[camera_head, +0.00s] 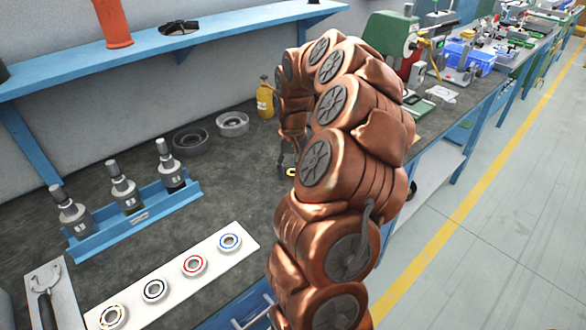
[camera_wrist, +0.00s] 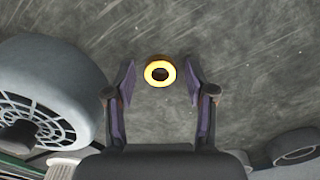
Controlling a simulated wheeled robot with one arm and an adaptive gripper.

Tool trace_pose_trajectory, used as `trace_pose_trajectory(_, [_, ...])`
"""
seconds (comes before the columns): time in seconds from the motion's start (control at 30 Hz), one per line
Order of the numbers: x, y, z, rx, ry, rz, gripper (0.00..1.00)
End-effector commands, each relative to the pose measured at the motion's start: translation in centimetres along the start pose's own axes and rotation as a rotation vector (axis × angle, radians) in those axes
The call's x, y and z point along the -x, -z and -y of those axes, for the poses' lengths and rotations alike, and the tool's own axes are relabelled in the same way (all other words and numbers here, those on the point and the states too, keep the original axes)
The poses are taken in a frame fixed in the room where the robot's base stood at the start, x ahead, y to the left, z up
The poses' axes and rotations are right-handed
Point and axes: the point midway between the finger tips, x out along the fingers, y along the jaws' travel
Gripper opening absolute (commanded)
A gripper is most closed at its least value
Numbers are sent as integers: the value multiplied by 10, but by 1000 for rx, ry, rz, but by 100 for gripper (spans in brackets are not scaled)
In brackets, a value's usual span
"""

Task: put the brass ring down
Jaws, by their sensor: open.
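The brass ring (camera_wrist: 160,73) lies flat on the dark grey bench top, its bright yellow face up. In the wrist view it sits between the tips of my gripper (camera_wrist: 159,84), with a gap on each side. My gripper is open and nothing is held in it. In the head view a small part of the brass ring (camera_head: 291,172) shows beside my copper-coloured arm, which hides most of the gripper and the bench behind it.
A blue rack (camera_head: 136,222) with several grey tool holders stands at left. A white strip (camera_head: 172,290) with several ringed bearings lies in front. Two round grey parts, one a dish (camera_head: 232,124), and a yellow bottle (camera_head: 265,98) stand behind. Bare bench top (camera_head: 235,185) lies left of the ring.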

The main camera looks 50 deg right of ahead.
Motion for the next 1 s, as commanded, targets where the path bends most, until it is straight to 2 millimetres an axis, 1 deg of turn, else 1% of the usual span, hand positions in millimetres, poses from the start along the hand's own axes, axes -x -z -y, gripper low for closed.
trace_pose_trajectory(0.17, [28, 1, 1, 0, 0, -6, 55])
trace_pose_trajectory(0.4, [76, 1, 0, 0, -1, -6, 55])
trace_pose_trajectory(0.6, [104, 1, 0, 1, -1, -3, 55])
trace_pose_trajectory(0.8, [119, 1, 0, 0, 0, -3, 55])
trace_pose_trajectory(1.0, [122, 0, 1, 1, 0, 0, 55])
